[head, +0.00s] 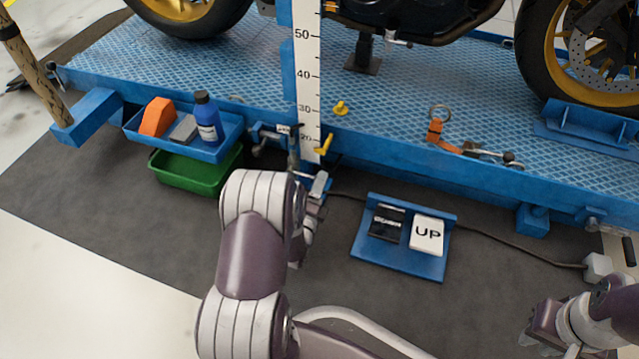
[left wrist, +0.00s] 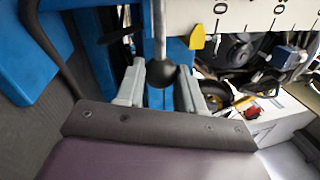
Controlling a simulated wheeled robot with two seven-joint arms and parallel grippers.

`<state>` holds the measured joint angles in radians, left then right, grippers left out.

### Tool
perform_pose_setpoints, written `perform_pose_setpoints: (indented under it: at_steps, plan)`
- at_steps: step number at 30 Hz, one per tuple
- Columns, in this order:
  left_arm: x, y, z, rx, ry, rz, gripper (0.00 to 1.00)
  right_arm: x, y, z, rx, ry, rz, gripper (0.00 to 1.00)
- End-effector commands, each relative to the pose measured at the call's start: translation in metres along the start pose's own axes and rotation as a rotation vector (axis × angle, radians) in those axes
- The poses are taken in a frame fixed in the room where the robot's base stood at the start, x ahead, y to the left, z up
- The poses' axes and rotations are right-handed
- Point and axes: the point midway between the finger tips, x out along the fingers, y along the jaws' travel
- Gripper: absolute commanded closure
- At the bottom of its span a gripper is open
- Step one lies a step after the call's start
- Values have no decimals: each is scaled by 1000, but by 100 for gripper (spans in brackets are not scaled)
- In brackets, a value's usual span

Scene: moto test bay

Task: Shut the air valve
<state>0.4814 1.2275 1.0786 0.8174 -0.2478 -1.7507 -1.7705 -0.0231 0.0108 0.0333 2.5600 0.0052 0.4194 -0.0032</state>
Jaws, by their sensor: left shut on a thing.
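My left gripper (head: 318,183) is low at the front edge of the blue lift, below the white height scale. In the left wrist view, its two grey fingers (left wrist: 160,88) are closed around a black ball knob (left wrist: 161,78) on the end of a metal lever rod (left wrist: 159,35). I cannot tell from its shape whether this lever belongs to the air valve. In the head view my arm mostly hides the knob. A yellow handle or pointer (head: 324,145) sits just above the gripper. My right gripper (head: 542,328) is at the lower right, its jaws unclear.
A blue tray (head: 228,150) with a bottle (head: 206,118) hangs left of the gripper, above a green bin (head: 190,178). A foot pedal unit marked UP (head: 428,232) stands on the floor to the right. The lift (head: 240,65) carries a motorcycle.

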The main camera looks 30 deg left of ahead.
Motion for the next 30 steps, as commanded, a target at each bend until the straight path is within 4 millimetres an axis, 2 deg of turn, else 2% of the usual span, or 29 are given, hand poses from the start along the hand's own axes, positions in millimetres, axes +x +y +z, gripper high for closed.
perform_pose_setpoints:
  at_steps: [11,12,14,15,25,28,30]
  plan:
    - [-1,2,0,5,-1,6,100,0,0,0,0,0,0,75]
    - [-1,2,0,5,-2,6,59,0,0,0,0,0,0,75]
    - [-1,2,0,5,-1,6,40,0,0,0,0,0,0,75]
    - [-1,2,0,5,-1,5,38,0,0,0,0,0,0,75]
    - [-5,-1,1,4,0,3,38,-4,0,0,0,0,0,75]
    - [-20,-3,1,3,-1,7,38,-16,0,-2,0,0,0,75]
    - [-37,-5,2,4,-2,8,38,-26,0,-3,0,0,0,75]
